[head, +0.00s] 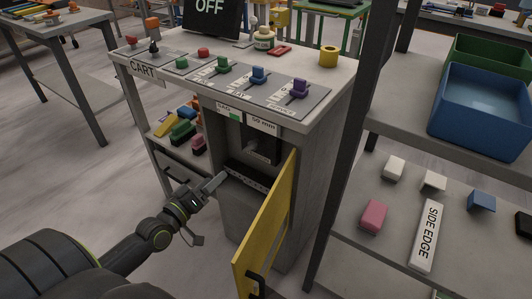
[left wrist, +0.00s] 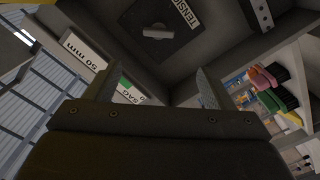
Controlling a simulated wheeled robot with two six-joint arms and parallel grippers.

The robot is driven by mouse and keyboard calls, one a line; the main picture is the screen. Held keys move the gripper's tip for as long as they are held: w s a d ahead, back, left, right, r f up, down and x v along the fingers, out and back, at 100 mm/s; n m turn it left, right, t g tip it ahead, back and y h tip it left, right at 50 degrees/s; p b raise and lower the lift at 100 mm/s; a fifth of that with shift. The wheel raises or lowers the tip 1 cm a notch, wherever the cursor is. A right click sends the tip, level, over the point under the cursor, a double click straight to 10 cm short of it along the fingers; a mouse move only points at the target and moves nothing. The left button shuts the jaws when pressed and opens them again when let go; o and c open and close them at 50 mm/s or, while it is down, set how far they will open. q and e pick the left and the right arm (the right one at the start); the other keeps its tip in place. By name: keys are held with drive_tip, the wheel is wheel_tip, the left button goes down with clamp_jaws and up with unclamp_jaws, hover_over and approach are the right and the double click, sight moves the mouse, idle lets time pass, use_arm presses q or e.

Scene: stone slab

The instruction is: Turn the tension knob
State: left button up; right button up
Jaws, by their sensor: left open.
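The tension knob (left wrist: 157,32) is a small grey bar-shaped handle on a black plate (left wrist: 165,25) marked "TENSION", at the top of the left wrist view. In the head view the dark plate (head: 262,143) shows inside the cart's open compartment. My left gripper (head: 217,183) is at the compartment's mouth, below and left of the plate. In the left wrist view its two fingers (left wrist: 154,88) stand wide apart with nothing between them, and the knob lies beyond them, apart. My right gripper is not in view.
The yellow door (head: 266,220) stands open to the right of my left gripper. A dark slotted bar (head: 247,175) crosses the compartment below the plate. A metal rack post (head: 345,150) stands at right.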

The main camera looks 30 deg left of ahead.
use_arm(q)
approach(247, 149)
drive_tip(key=w, duration=0.4)
drive_tip(key=w+b, duration=0.1)
drive_tip(key=w, duration=0.4)
drive_tip(key=shift+w+d+b, duration=0.25)
drive_tip(key=shift+d+b, duration=0.1)
drive_tip(key=shift+w+d, duration=0.1)
drive_tip(key=shift+w, duration=0.65)
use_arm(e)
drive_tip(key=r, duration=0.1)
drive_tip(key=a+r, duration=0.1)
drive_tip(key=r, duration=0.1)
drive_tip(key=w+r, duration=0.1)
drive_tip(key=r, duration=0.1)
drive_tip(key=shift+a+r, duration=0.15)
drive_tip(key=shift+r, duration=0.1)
use_arm(q)
drive_tip(key=c, duration=1)
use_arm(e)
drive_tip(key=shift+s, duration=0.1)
